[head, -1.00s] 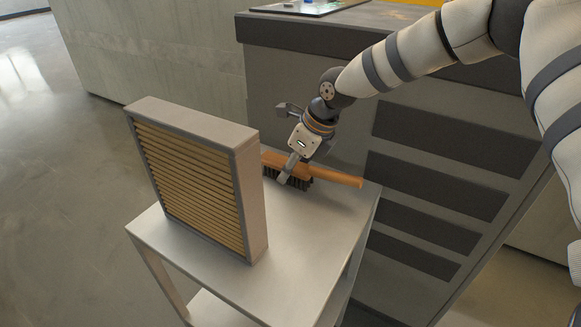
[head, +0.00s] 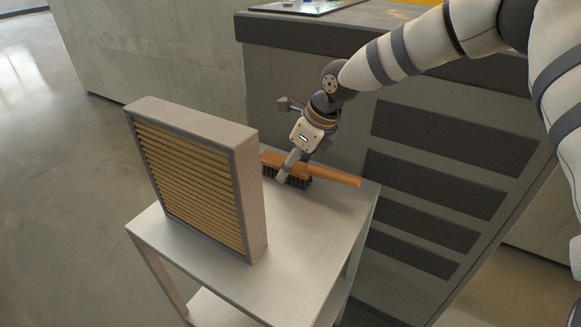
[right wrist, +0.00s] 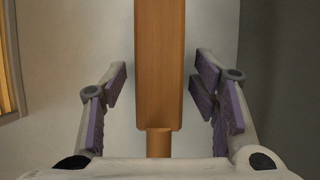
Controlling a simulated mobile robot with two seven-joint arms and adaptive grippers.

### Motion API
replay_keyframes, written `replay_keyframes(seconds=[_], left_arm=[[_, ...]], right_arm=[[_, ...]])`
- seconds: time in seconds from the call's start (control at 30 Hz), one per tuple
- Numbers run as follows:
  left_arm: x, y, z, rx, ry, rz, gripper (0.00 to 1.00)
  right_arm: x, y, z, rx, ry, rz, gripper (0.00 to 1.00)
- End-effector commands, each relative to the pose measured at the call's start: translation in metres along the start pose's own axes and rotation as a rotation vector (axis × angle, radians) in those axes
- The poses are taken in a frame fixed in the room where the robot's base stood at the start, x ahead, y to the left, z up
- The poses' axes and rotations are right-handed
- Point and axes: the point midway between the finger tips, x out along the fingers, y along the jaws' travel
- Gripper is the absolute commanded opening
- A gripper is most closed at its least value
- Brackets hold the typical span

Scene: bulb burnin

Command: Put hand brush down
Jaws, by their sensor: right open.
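The hand brush (head: 336,177) has an orange-brown wooden back and handle and dark bristles. It rests bristles down on the small light table (head: 313,225), behind the slatted filter panel, which hides its left end. My right gripper (head: 287,170) is open and reaches down over the brush. In the right wrist view the brush's wooden back (right wrist: 159,65) lies between the two spread fingers of the gripper (right wrist: 160,105), with a gap on each side. My left gripper is not in view.
The framed filter panel (head: 190,185) with tan slats stands upright on the table, close to the left of my right gripper. A dark grey cabinet (head: 400,125) stands behind the table. The table's front right part is clear.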

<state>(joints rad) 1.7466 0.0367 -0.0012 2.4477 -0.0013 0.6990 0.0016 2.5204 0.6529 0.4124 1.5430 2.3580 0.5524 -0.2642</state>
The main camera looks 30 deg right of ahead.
Motion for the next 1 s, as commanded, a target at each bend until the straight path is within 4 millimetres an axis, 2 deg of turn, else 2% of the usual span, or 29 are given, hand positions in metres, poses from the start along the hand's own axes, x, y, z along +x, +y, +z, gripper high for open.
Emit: replay_keyframes(seconds=[0.03,0.2,0.3,0.4,0.53,1.0], left_arm=[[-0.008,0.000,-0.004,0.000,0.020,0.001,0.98],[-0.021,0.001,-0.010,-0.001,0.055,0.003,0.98],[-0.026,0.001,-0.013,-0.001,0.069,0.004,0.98],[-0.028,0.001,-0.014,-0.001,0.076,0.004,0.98],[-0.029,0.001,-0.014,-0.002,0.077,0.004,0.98],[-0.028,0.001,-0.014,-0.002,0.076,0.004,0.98]], right_arm=[[-0.022,-0.001,0.005,-0.001,-0.016,-0.006,0.55],[-0.073,0.000,0.006,-0.003,-0.019,-0.007,0.55],[-0.093,0.000,0.005,-0.001,-0.016,-0.006,0.55],[-0.105,0.000,0.003,-0.001,-0.011,-0.004,0.55],[-0.110,0.000,0.002,-0.001,-0.008,-0.003,0.55],[-0.108,0.000,0.001,-0.001,-0.006,-0.002,0.55]])
